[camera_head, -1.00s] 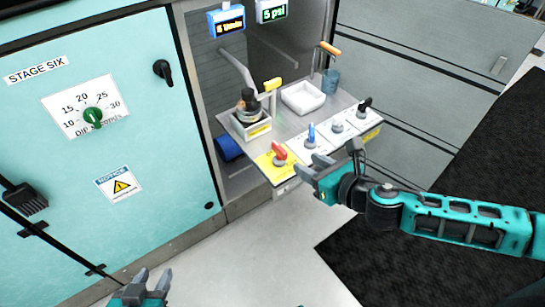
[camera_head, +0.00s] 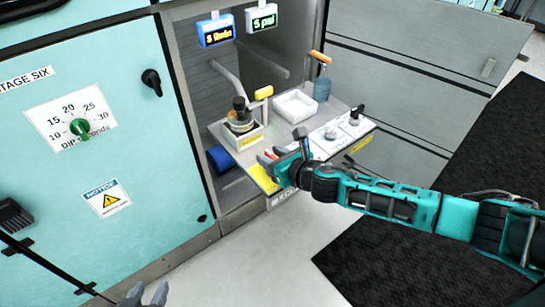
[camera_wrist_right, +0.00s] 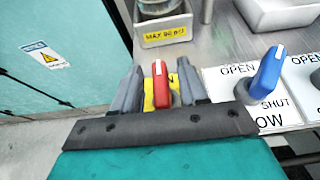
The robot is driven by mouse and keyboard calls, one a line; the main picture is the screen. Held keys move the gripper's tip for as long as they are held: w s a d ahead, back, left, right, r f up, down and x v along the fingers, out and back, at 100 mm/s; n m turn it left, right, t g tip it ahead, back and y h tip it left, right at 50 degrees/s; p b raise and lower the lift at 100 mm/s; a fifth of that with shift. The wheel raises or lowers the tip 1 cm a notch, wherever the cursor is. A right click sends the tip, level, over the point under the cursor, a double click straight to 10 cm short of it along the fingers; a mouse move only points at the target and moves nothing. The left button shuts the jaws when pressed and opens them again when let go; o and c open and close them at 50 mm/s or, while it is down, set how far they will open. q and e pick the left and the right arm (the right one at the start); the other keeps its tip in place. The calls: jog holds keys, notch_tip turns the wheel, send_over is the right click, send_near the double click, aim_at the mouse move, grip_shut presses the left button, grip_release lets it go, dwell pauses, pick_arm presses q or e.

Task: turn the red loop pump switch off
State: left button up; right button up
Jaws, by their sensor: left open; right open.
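The red switch (camera_wrist_right: 160,85) is a red lever with a white mark on its tip, above a yellow label, in the right wrist view. It stands upright between the two fingers of my right gripper (camera_wrist_right: 160,90), which is open with a finger on either side. I cannot tell whether either finger touches it. In the head view my right gripper (camera_head: 275,156) is over the yellow left end of the panel and mostly hides the red switch. My left gripper (camera_head: 147,295) is open and empty at the bottom edge, far from the panel.
A blue lever (camera_wrist_right: 266,73) stands close right of the gripper, on a white OPEN/SHUT plate. Behind are a pot in a holder (camera_head: 241,128), a white tray (camera_head: 296,106) and two displays (camera_head: 216,30). The teal cabinet (camera_head: 110,150) is at left.

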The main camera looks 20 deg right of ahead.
grip_shut()
dwell(0.4)
